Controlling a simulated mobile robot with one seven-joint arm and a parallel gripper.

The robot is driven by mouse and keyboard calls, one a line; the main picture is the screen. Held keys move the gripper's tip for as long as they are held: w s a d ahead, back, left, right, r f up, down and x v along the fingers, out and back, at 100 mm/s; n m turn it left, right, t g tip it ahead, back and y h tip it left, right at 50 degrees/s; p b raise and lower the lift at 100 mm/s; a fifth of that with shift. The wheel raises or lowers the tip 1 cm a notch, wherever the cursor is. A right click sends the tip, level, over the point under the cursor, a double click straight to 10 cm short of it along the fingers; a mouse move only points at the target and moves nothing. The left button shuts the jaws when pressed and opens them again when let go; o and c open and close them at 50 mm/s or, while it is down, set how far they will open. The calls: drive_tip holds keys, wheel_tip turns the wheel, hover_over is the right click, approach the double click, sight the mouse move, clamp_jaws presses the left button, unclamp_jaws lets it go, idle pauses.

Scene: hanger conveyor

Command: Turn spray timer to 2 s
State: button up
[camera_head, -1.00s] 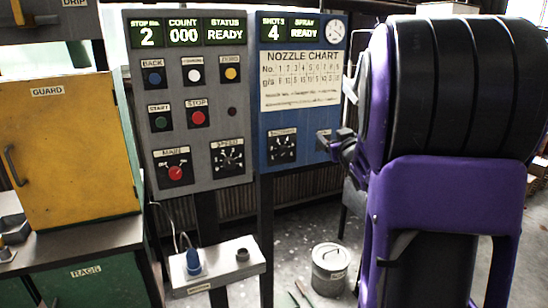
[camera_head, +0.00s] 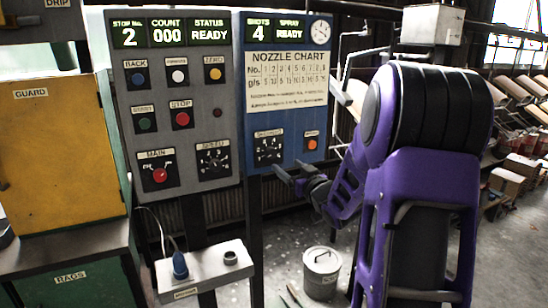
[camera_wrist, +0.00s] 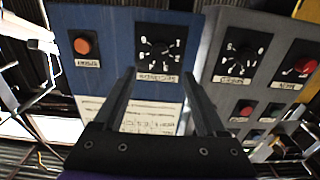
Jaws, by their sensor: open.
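The spray timer looks to be the black dial (camera_head: 268,147) with a ring of white marks, low on the blue panel (camera_head: 247,100). Its small label and pointer setting are too blurred to read surely. In the wrist view the dial (camera_wrist: 161,48) appears upside down, just beyond and between my fingertips. My gripper (camera_head: 287,173) is open and empty, in front of the panel and just below right of the dial in the head view. In the wrist view both fingers of my gripper (camera_wrist: 160,78) point toward the dial, apart from it.
An orange button (camera_head: 311,141) sits right of the dial. The grey panel (camera_head: 178,28) at left carries buttons, a red main knob (camera_head: 160,174) and a speed dial (camera_head: 214,159). A grey box (camera_head: 213,265) with a blue plug stands below. A lidded can (camera_head: 321,272) is on the floor.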

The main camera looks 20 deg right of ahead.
sight(272, 154)
drive_tip(key=w, duration=1)
drive_tip(key=shift+a, duration=0.2)
clamp_jaws()
